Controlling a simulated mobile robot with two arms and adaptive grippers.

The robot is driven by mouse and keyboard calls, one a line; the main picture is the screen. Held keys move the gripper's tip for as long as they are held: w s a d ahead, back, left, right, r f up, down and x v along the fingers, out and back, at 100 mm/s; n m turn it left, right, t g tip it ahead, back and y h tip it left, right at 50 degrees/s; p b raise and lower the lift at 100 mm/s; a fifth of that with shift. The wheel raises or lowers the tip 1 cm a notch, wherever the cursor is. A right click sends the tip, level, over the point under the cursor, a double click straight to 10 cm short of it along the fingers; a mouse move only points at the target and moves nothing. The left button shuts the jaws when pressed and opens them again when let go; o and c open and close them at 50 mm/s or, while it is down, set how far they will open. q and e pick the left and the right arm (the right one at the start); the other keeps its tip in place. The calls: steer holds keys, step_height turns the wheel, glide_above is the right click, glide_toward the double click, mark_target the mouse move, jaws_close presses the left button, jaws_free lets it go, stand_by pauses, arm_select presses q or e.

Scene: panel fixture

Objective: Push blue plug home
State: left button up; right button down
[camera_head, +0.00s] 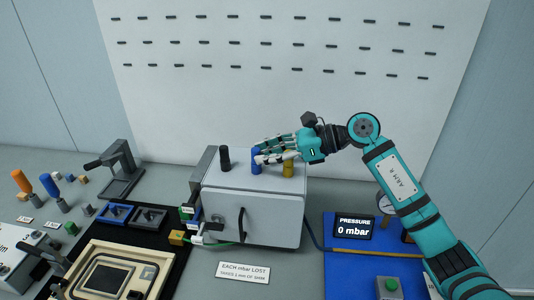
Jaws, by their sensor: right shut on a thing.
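The blue plug (256,162) stands upright on top of a grey box (265,205), between a black plug (224,159) on its left and a yellow plug (289,169) on its right. My right gripper (268,152) reaches in from the right above the box, with its fingers shut on the blue plug. The fingers cover part of the plug's right side. How deep the plug sits in the box cannot be told. My left gripper is not in view.
A pressure display reading 0 mbar (353,228) stands on a blue panel (338,275) at the right. A label card (243,272) lies in front of the box. Coloured handles, a black stand (122,170) and trays crowd the left. A slotted white board (290,100) rises behind.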

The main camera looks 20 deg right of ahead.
steer(key=c, duration=1.1)
jaws_free()
steer(key=shift+f, duration=0.1)
steer(key=v, duration=1.2)
